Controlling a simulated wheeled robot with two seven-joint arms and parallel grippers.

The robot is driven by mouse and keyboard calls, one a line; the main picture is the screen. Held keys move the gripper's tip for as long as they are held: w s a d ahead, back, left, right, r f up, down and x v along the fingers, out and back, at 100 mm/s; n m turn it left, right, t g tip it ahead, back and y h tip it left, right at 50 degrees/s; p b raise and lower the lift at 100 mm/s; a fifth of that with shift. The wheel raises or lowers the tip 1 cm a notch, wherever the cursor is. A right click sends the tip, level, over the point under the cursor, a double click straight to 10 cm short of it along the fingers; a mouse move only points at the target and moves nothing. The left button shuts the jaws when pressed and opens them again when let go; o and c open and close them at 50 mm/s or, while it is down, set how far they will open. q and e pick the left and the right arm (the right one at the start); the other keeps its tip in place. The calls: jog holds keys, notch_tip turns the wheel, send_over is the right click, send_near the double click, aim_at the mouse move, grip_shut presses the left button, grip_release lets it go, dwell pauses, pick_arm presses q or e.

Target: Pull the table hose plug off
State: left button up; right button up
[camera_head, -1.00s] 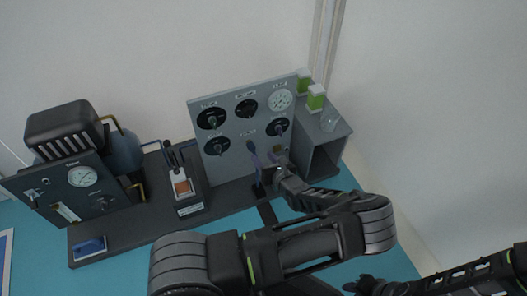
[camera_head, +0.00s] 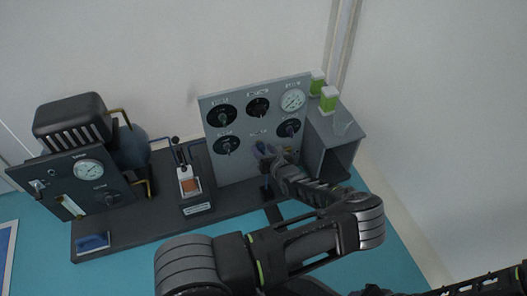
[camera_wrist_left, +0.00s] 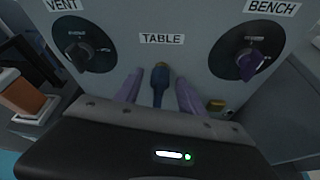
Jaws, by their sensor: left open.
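The blue hose plug (camera_wrist_left: 159,82) stands on the grey panel under the TABLE label (camera_wrist_left: 162,39) in the left wrist view. My left gripper (camera_wrist_left: 158,88) is open, with one purple finger on each side of the plug and a gap on both sides. The plug's lower end is hidden behind the gripper body. In the head view my left gripper (camera_head: 272,152) is at the lower part of the upright grey panel (camera_head: 238,168), and the plug is hard to tell from the fingers. Dark parts of my right arm (camera_head: 495,283) show at the lower right; its jaws cannot be made out.
The VENT knob (camera_wrist_left: 84,45) and BENCH knob (camera_wrist_left: 247,53) flank the plug. A brass fitting (camera_wrist_left: 215,104) sits just right of the right finger.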

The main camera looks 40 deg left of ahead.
pick_arm(q)
grip_shut()
dwell(0.4)
dwell(0.9)
